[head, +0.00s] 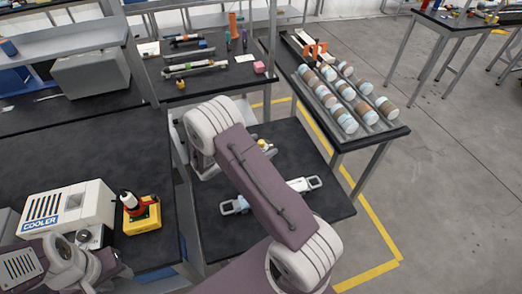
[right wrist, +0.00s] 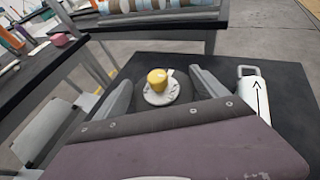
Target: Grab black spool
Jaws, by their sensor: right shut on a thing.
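The black spool (right wrist: 187,98) shows in the right wrist view as a dark round body, with a yellow knob (right wrist: 158,79) and white flange at its middle. My right gripper (right wrist: 163,92) has its grey fingers on either side of it and is shut on it. In the head view the yellow knob (head: 263,145) shows beyond my right arm. That arm hides most of the spool and the right fingers. My left arm is at the lower left of the head view, and its fingers (head: 95,240) cannot be made out clearly.
A white-handled piece (head: 303,184) lies on the black table (head: 335,208), close to the right finger. A rack (head: 372,127) of several rolls stands beyond. A cooler box (head: 75,208) and yellow tool stand (head: 142,217) are at left.

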